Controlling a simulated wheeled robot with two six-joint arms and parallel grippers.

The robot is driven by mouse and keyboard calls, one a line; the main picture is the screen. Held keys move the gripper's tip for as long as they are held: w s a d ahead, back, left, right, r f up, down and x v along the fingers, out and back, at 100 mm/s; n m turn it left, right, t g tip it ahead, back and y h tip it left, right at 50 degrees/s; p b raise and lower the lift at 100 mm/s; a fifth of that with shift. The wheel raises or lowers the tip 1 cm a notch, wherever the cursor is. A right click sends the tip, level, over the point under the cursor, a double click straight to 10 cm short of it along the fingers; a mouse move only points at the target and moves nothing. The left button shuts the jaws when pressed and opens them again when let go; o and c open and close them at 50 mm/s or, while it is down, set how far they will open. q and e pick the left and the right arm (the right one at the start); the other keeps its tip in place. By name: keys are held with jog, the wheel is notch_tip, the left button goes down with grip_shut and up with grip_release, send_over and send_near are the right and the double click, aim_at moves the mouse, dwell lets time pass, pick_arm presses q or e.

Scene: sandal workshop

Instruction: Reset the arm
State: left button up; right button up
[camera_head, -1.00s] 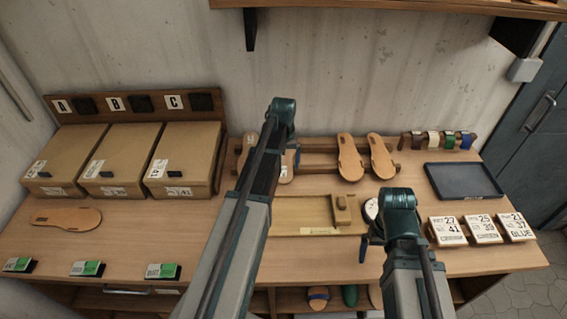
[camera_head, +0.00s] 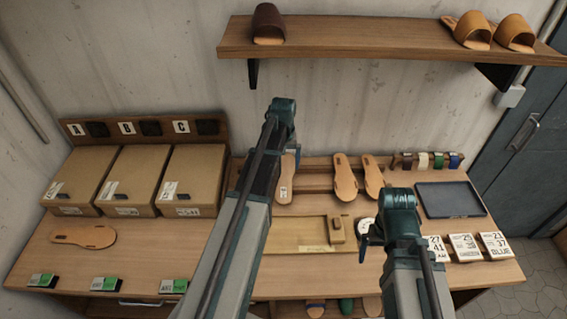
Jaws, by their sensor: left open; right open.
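My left arm (camera_head: 236,230) rises from the bottom centre. Its teal end (camera_head: 283,112) is in front of the wall and the back of the bench. My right arm (camera_head: 410,280) is shorter in view, and its teal end (camera_head: 400,213) is over the bench's right part, beside the round white dial. A small blue-teal part (camera_head: 363,246) sticks out to its left. Both grippers are open, with their fingers mostly hidden by the arms. I see nothing held by either. Both arms stand clear above the wooden bench (camera_head: 130,258).
Three lidded boxes (camera_head: 130,181) stand at the left, near a loose sole (camera_head: 84,236). A rack with soles (camera_head: 345,178), a wooden tray (camera_head: 290,235), a dark tray (camera_head: 450,200) and number cards (camera_head: 465,246) fill the right. A shelf (camera_head: 370,43) with sandals hangs above.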

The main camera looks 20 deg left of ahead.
aim_at(284, 190)
pick_arm(q)
jog(key=shift+f, duration=0.15)
pick_arm(e)
jog(key=shift+f, duration=0.1)
pick_arm(q)
notch_tip(284, 190, down, 12)
jog(key=b, duration=1.2)
jog(key=shift+f+b, duration=0.2)
jog(key=shift+b, duration=0.15)
pick_arm(e)
notch_tip(284, 190, down, 12)
jog(key=shift+f, duration=0.25)
pick_arm(q)
jog(key=shift+r, duration=0.1)
pick_arm(e)
jog(key=shift+r, duration=0.15)
